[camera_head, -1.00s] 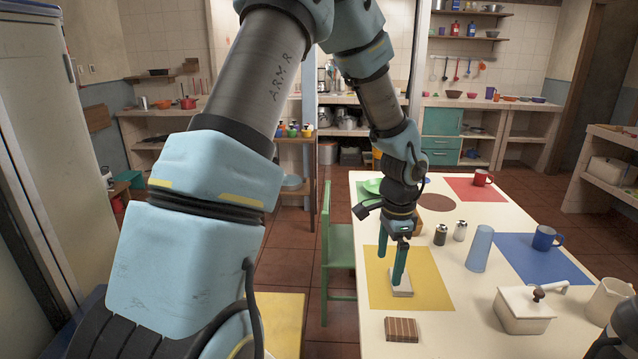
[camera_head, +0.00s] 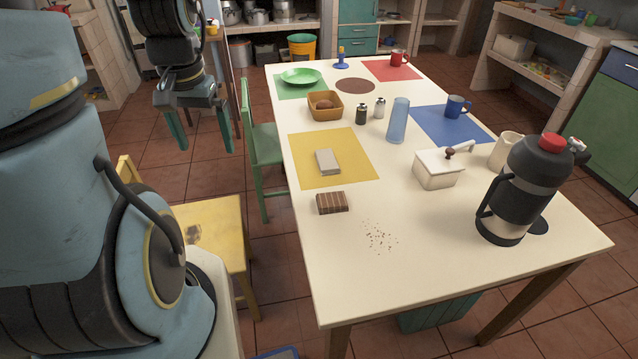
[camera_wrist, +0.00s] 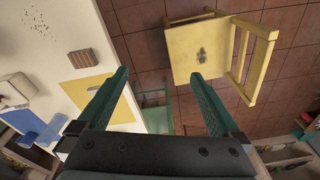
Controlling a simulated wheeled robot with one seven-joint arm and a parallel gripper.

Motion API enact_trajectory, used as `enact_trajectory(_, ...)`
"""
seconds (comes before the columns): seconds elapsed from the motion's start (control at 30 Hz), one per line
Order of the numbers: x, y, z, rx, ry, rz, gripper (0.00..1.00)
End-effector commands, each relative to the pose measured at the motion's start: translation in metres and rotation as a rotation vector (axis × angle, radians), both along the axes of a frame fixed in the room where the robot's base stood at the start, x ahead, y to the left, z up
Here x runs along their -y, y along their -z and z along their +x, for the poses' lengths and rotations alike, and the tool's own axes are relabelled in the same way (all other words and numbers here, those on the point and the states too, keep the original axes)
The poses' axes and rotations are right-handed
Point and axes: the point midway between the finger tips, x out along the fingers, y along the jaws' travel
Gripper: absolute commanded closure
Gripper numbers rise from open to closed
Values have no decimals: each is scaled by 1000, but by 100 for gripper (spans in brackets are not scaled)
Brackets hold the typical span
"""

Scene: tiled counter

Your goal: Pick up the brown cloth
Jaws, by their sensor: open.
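The brown cloth (camera_head: 332,203) is a small folded pad with pale stripes. It lies flat on the white table near its left edge, just in front of the yellow placemat (camera_head: 358,167). In the wrist view the brown cloth (camera_wrist: 83,58) is at the left, beyond the left finger. My gripper (camera_head: 202,138) is open and empty, raised left of the table and apart from the cloth. In the wrist view its two green fingers (camera_wrist: 159,75) are spread with the floor and chairs between and beyond them.
A grey folded pad (camera_head: 327,161) lies on the yellow placemat. Crumbs (camera_head: 380,237) are scattered right of the cloth. A green chair (camera_head: 262,145) and a yellow chair (camera_head: 212,225) stand left of the table.

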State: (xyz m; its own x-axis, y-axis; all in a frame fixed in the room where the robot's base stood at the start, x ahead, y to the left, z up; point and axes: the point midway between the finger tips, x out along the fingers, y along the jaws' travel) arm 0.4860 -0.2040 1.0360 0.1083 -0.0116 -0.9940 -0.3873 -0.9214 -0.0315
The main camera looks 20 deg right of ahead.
Motion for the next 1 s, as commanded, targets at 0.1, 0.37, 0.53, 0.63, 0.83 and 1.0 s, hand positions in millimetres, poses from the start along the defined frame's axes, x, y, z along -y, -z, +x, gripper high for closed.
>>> enact_trajectory(0.1, 69, 48, 25, -36, 386, 39, 0)
enact_trajectory(0.37, 215, 124, 29, -79, 1113, 78, 0)
enact_trajectory(0.53, 256, 144, 20, -84, 1313, 82, 0)
enact_trajectory(0.63, 261, 153, 19, -86, 1340, 82, 0)
enact_trajectory(0.83, 260, 183, 18, -87, 1337, 82, 0)
enact_trajectory(1.0, 260, 198, 18, -85, 1335, 83, 0)
